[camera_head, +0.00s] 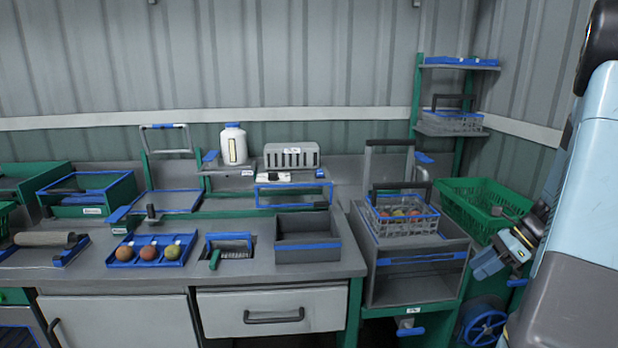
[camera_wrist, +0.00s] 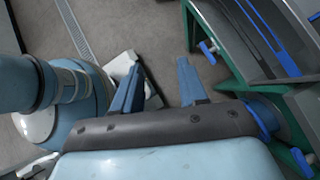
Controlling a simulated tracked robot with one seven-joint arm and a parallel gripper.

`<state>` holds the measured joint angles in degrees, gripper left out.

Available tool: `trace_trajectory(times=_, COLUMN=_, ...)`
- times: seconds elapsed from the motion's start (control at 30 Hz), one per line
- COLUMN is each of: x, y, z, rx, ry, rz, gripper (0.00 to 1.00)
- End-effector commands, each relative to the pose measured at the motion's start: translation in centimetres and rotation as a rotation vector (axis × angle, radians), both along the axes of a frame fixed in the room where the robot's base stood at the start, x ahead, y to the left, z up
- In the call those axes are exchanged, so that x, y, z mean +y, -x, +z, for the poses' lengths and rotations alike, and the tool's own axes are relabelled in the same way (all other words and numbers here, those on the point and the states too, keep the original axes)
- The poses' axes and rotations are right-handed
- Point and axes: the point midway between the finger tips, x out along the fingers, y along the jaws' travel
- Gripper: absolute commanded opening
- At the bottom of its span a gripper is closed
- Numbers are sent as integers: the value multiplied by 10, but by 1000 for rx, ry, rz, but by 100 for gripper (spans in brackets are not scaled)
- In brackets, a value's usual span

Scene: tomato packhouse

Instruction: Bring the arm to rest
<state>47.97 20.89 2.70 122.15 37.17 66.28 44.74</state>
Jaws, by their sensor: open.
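My gripper (camera_head: 490,262) is at the right of the head view, in front of the green crate and beside the grey stand. Its blue fingers are apart with nothing between them. In the wrist view my gripper (camera_wrist: 160,85) points down toward the grey floor (camera_wrist: 155,30), its two fingers spread and empty. My light-blue arm fills the right edge of the head view and hides part of what lies behind it.
A wire basket of tomatoes (camera_head: 400,226) stands on the grey stand (camera_head: 415,290). A green crate (camera_head: 470,213) is close behind my gripper. A blue handwheel (camera_head: 485,327) is below it. The workbench (camera_head: 220,280) holds a blue tray (camera_head: 122,255) with three tomatoes and a grey bin (camera_head: 305,257).

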Motion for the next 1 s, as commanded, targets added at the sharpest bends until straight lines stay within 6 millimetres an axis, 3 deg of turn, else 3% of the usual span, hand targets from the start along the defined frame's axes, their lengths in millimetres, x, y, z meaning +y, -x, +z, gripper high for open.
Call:
trace_trajectory(times=0.1, x=29, y=1, z=27, rx=-61, ry=92, rz=139, gripper=42)
trace_trajectory(times=0.47, x=104, y=21, z=92, rx=-249, ry=351, rz=555, gripper=42)
trace_trajectory(times=1.0, x=192, y=83, z=165, rx=-556, ry=716, rz=1166, gripper=42)
